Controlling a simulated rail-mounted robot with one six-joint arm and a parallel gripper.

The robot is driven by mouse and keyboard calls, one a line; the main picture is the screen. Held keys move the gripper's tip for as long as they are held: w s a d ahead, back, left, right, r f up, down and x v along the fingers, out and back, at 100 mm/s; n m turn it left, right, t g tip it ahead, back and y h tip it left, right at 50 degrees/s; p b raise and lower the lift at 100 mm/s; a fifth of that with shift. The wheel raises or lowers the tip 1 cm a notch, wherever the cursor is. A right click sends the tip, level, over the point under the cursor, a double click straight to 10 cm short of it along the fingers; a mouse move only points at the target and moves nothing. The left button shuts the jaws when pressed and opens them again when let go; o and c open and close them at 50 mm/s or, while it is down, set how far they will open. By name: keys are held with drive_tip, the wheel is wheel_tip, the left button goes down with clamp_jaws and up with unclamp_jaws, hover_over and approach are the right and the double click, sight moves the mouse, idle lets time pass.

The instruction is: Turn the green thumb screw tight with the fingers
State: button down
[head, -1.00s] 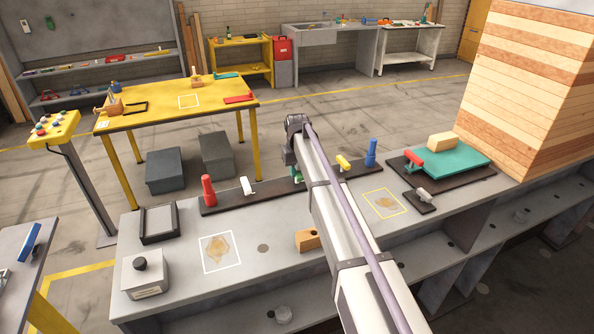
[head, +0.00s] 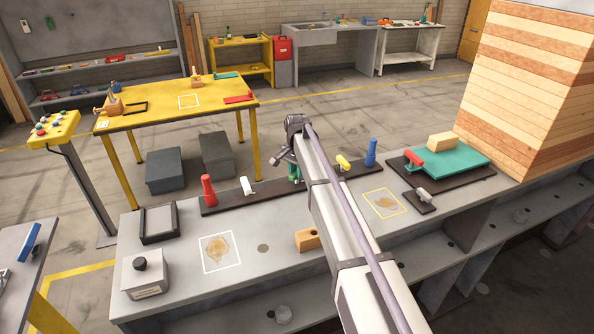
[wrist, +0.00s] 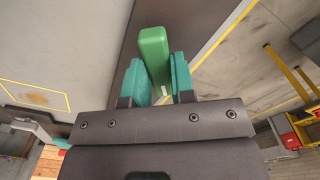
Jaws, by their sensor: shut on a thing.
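The green thumb screw (wrist: 154,48) shows in the wrist view as a bright green block-shaped head with rounded edges. It stands between the two teal fingers of my gripper (wrist: 162,78), which is shut on it. In the head view my gripper (head: 294,172) is at the dark strip (head: 262,191) on the grey bench, between the white lever and the yellow-handled part. My arm covers much of that spot there, so I cannot make out the screw apart from the fingers. The screw's lower end is hidden.
On the strip, a red handle (head: 208,191) and a white lever (head: 247,186) stand left, a yellow-handled part (head: 343,161) and a blue handle (head: 371,152) right. A wooden block (head: 307,239) lies in front, beside my arm.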

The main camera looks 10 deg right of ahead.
drive_tip(key=shift+m, duration=2.2)
drive_tip(key=c, duration=1)
unclamp_jaws()
drive_tip(key=shift+o, duration=0.2)
wheel_tip(320, 180, up, 11)
drive_tip(key=p, duration=1.1)
drive_tip(key=shift+o, duration=0.3)
drive_tip(key=shift+f, duration=0.15)
